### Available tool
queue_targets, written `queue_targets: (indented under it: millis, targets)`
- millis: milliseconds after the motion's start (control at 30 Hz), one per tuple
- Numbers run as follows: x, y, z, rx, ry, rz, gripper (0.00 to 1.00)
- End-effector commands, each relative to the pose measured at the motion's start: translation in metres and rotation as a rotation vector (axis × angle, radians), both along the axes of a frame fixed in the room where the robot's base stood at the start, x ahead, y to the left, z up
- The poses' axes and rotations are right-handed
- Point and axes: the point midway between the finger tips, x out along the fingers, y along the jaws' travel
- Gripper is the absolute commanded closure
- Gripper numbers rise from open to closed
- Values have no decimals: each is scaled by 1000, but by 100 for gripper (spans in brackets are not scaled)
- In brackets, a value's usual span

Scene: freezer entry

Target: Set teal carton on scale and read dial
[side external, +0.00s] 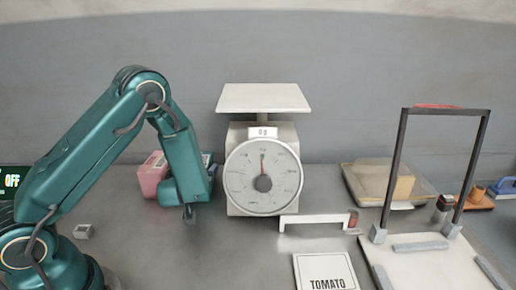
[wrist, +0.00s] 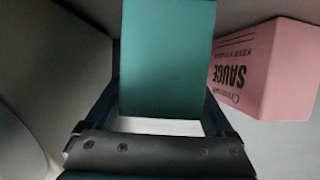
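The teal carton (wrist: 167,55) fills the space between the two dark fingers of my gripper (wrist: 165,110) in the wrist view. A pale strip shows between the carton's near edge and the palm. Whether the fingers touch its sides I cannot tell. In the side view my gripper (side external: 190,213) points down low over the counter, left of the scale, and my arm mostly hides the carton. The white scale (side external: 263,150) stands at the centre with an empty flat top plate (side external: 264,97). Its dial needle points straight up, and the small display above appears to read 0 g.
A pink sauce carton (wrist: 265,70) stands close to the right of the teal one; it also shows in the side view (side external: 152,176). A white bracket (side external: 315,220), a TOMATO card (side external: 325,271) and a dark upright frame (side external: 397,160) stand to the right.

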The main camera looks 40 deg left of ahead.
Motion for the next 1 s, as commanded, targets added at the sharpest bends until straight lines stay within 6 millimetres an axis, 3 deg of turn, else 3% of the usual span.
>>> queue_targets:
  millis: [467, 1000]
  targets:
    - [0, 0, 12, -2, -5, 0, 0]
    - [-63, -66, 50, -2, -5, -8, 0]
